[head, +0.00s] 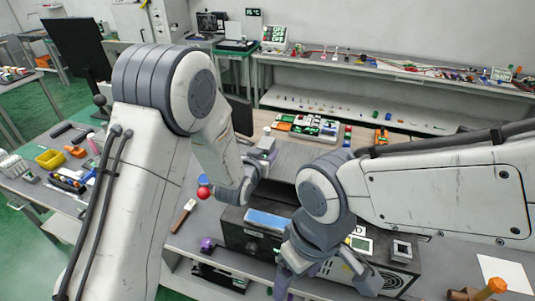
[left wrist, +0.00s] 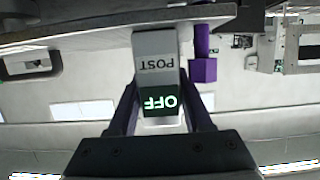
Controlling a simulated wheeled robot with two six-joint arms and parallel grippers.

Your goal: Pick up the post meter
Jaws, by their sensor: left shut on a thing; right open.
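The post meter (left wrist: 158,75) is a light grey block marked POST, with a dark green screen that glows OFF. It appears upside down in the left wrist view, between the two purple fingers of my left gripper (left wrist: 160,110), which is shut on it. In the head view my left gripper (head: 260,156) is over the back of the bench, and its fingers are largely hidden by my arm. My right gripper (head: 287,278) is open, low at the front of the bench by a dark box unit (head: 247,239). Its fingers are only partly visible.
In the left wrist view a purple block (left wrist: 202,68) is close beside the meter, under a grey board edge (left wrist: 90,27). In the head view a red ball (head: 203,193), a brush (head: 183,215) and a purple knob (head: 207,244) lie left of the dark unit. A colourful tray (head: 306,127) stands behind.

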